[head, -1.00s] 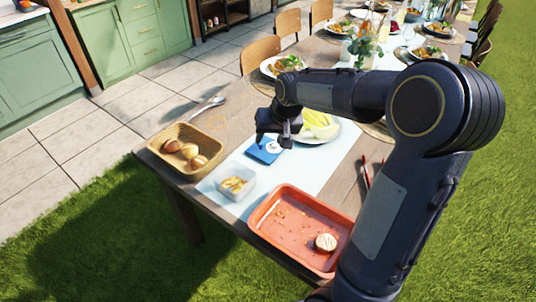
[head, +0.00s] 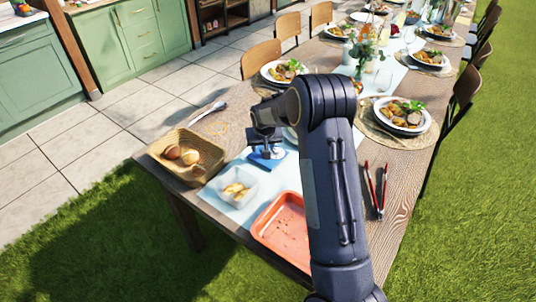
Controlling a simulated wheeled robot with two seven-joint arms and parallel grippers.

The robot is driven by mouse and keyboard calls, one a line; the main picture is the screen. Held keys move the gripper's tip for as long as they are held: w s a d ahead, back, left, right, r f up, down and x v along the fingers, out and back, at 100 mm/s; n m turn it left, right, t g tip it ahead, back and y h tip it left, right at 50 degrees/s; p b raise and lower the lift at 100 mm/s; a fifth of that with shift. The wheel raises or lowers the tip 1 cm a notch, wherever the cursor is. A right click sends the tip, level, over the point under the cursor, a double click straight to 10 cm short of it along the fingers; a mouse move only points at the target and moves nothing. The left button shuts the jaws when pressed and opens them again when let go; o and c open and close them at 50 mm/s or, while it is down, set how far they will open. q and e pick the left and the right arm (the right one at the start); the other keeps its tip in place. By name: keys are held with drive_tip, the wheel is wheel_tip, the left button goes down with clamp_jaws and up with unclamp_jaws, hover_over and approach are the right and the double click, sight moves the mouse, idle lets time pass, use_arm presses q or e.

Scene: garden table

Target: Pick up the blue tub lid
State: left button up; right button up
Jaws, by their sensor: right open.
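The blue tub lid (head: 280,162) lies flat on the pale table runner, partly hidden by my right gripper. My right gripper (head: 267,152) is open and points down, with its fingers at or just above the lid. I cannot tell whether the fingers touch it. A clear tub (head: 250,190) with pale food pieces stands uncovered just in front of the lid, to its left. My left gripper is out of view.
A wicker basket (head: 214,160) with rolls stands at left. An orange tray (head: 270,236) lies at the front, partly behind my arm. Red-handled tongs (head: 376,190) lie at right. A spoon (head: 208,112) and set plates (head: 404,115) are farther back.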

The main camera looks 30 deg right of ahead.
drive_tip(key=shift+w+d+f, duration=0.1)
drive_tip(key=shift+f, duration=0.3)
drive_tip(key=shift+c, duration=0.4)
clamp_jaws()
